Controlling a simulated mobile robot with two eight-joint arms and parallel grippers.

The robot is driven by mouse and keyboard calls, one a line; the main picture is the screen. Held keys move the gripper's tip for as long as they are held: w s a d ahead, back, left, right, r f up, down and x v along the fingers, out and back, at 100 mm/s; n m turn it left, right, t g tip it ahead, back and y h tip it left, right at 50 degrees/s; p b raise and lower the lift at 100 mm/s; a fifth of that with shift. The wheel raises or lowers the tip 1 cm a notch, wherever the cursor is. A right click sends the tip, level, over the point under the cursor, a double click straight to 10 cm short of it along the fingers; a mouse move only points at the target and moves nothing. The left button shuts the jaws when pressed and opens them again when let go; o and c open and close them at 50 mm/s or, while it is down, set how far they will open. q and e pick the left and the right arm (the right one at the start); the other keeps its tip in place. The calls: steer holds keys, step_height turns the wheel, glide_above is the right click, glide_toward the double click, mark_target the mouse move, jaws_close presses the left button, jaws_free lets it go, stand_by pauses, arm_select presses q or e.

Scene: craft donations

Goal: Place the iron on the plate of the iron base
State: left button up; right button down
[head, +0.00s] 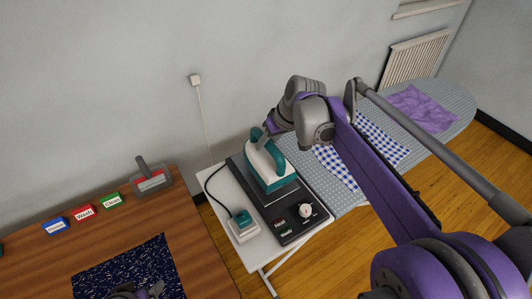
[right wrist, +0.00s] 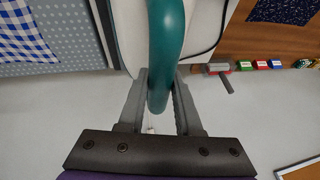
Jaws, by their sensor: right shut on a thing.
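My right gripper (head: 266,134) is shut on the iron's teal handle, which also shows between the fingers in the right wrist view (right wrist: 166,50). My left gripper (head: 137,291) is partly in view at the bottom edge, above the dark speckled cloth, and its fingers are hard to make out.
The base stands on a white side stand (head: 255,256) beside a small switch box (head: 242,225) with a black cord. The ironing board (head: 453,108) with checked and purple cloths lies right. A wooden table (head: 45,265) left bears coloured signs and a grey-red tool (head: 151,180).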

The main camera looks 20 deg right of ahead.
mark_target(266, 155)
steer(key=shift+w+f, duration=0.1)
steer(key=shift+f, duration=1.8)
steer(key=shift+f, duration=0.15)
steer(key=c, duration=0.6)
jaws_free()
steer(key=v, duration=1.2)
steer(key=s+a+f+h, duration=0.1)
steer(key=s+a+f, duration=0.1)
steer(key=s+f, duration=0.3)
steer(key=s+a+f+t+h, duration=0.1)
steer(key=s+a+f, duration=0.2)
steer(key=s+f, duration=0.2)
steer(key=s+a+f+m, duration=0.1)
steer(key=s+a+f, duration=0.2)
steer(key=s+f, duration=0.3)
steer(key=shift+s+a+f+h, duration=0.15)
steer(key=shift+s+h, duration=0.25)
steer(key=shift+s, duration=0.65)
